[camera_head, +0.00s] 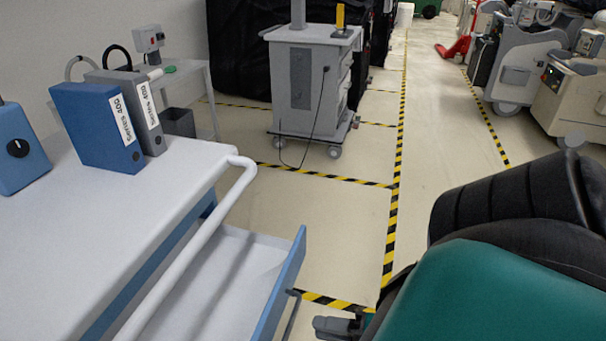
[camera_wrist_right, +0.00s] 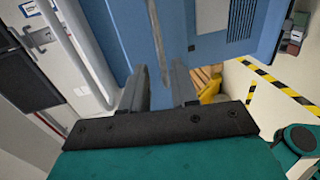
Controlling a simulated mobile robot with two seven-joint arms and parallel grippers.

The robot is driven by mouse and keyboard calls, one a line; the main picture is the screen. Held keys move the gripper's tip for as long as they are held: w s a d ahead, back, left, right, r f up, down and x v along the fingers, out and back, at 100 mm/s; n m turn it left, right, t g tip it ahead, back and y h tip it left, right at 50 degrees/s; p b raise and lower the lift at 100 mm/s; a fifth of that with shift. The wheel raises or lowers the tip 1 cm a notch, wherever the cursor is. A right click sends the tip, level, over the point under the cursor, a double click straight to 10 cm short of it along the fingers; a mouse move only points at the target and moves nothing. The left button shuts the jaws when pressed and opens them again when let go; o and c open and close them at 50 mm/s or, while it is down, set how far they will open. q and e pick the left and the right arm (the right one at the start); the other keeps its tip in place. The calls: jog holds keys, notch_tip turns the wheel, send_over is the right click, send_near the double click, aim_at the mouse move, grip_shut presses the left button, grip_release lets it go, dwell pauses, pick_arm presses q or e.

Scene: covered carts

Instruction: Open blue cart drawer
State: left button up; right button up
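The blue cart has a white top (camera_head: 165,205) with a white push rail (camera_head: 195,245). Its drawer, with a blue front (camera_head: 285,285), is pulled out and its white inside shows empty where visible. The drawer's grey handle bar (camera_head: 291,315) is on the outer face. My right gripper (camera_head: 340,325) is just right of the handle, partly cut off by the lower edge. In the right wrist view my right gripper (camera_wrist_right: 160,80) has its fingers apart, and the handle bar (camera_wrist_right: 156,40) runs down between them. Contact cannot be told. My left gripper is not in view.
Blue and grey binders (camera_head: 98,128) stand on the cart top beside a blue box (camera_head: 18,150). A grey wheeled cart (camera_head: 305,80) stands behind. Other machines (camera_head: 515,75) are at the right. The floor between, with yellow-black tape (camera_head: 395,170), is clear.

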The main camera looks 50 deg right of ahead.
jog(key=v, duration=0.5)
dwell(0.4)
